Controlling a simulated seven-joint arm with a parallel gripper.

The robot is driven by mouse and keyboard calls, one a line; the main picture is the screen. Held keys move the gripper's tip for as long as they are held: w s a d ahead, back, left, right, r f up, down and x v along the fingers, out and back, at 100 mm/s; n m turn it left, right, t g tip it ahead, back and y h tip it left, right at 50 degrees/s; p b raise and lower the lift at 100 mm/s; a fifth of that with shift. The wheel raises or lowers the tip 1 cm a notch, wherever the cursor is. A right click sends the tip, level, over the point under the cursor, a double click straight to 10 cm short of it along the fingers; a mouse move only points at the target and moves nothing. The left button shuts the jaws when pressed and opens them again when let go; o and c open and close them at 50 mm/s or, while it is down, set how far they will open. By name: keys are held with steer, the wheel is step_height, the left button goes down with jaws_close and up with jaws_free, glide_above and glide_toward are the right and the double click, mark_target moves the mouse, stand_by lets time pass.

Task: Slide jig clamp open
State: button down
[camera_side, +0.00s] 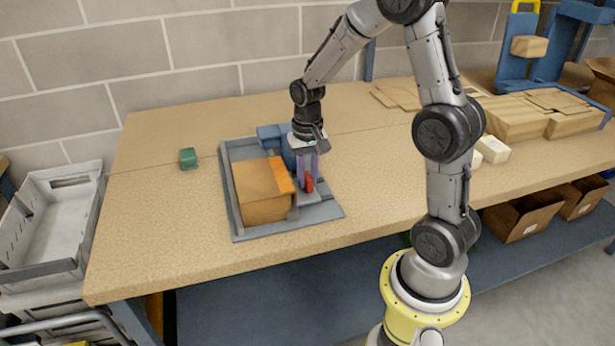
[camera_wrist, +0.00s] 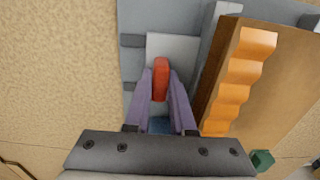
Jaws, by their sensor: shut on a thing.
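The jig is a grey tray-like base (camera_side: 240,232) on the wooden bench. In it sits an orange-brown block (camera_side: 258,190) with a wavy orange strip (camera_side: 281,174) along its right edge. A blue part (camera_side: 270,137) stands at the back of the jig. The clamp's red handle (camera_side: 309,183) stands to the right of the block. It also shows in the wrist view (camera_wrist: 161,80), upright between my purple fingers. My gripper (camera_wrist: 161,92) points down and is shut on the red handle. The fingers hide its lower sides.
A small green block (camera_side: 188,158) lies on the bench (camera_side: 150,240) left of the jig. Pale blocks (camera_side: 492,149) and wooden boxes (camera_side: 515,122) stand to the right. A grey crate (camera_side: 45,225) is off the bench's left end. The bench front left is clear.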

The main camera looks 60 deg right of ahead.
stand_by(0.3)
steer(key=shift+s+d, duration=1.2)
steer(key=shift+d, duration=0.05)
steer(key=c, duration=0.8)
jaws_free()
steer(key=shift+o, duration=0.2)
steer(key=shift+r, duration=0.1)
steer(key=shift+r, duration=0.25)
step_height(320, 180, up, 13)
steer(key=shift+r, duration=0.1)
